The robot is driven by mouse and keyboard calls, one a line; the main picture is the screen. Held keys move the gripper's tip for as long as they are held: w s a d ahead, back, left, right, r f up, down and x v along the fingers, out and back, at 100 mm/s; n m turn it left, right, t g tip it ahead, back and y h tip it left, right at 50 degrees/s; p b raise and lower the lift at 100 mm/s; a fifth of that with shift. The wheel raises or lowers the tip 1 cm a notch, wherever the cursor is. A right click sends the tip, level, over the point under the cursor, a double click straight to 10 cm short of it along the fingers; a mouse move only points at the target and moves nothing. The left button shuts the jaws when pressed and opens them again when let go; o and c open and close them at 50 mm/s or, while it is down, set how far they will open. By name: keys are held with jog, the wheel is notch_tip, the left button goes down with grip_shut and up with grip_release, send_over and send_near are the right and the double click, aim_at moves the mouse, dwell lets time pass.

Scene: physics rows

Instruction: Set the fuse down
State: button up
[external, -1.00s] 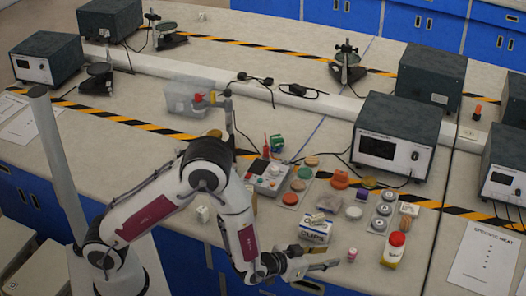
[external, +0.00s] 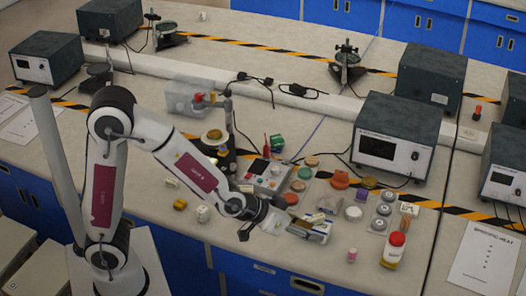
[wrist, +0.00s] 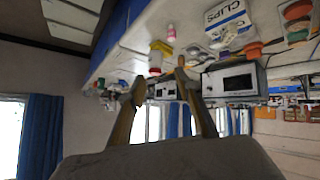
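My gripper (external: 318,232) is tilted in front of the white-and-blue CLIPS box and hides much of it in the external view. In the wrist view my gripper (wrist: 160,82) shows two fingers set apart, with only background visible between the tips. I cannot make out a fuse in either view. The CLIPS box (wrist: 228,24) shows clearly in the wrist view, beyond the fingers to the upper right.
A red-capped bottle (external: 393,252) and a small pink-and-white bottle (external: 352,255) stand right of my gripper. Discs (external: 383,209), a keypad device (external: 268,174) and a power supply (external: 395,140) lie beyond. Small blocks (external: 203,214) sit left.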

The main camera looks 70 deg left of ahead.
jog(key=s+a+r+g, duration=0.1)
jog(key=s+a+r, duration=0.2)
jog(key=s, duration=0.6)
jog(key=s+a+r+g, duration=0.2)
jog(key=s+a+r, duration=0.1)
jog(key=s, duration=0.7)
jog(key=s+a+r+m+g+y, duration=0.1)
jog(key=s+a+r, duration=0.2)
jog(key=s, duration=0.7)
jog(key=shift+a+g, duration=0.3)
jog(key=shift+a, duration=0.75)
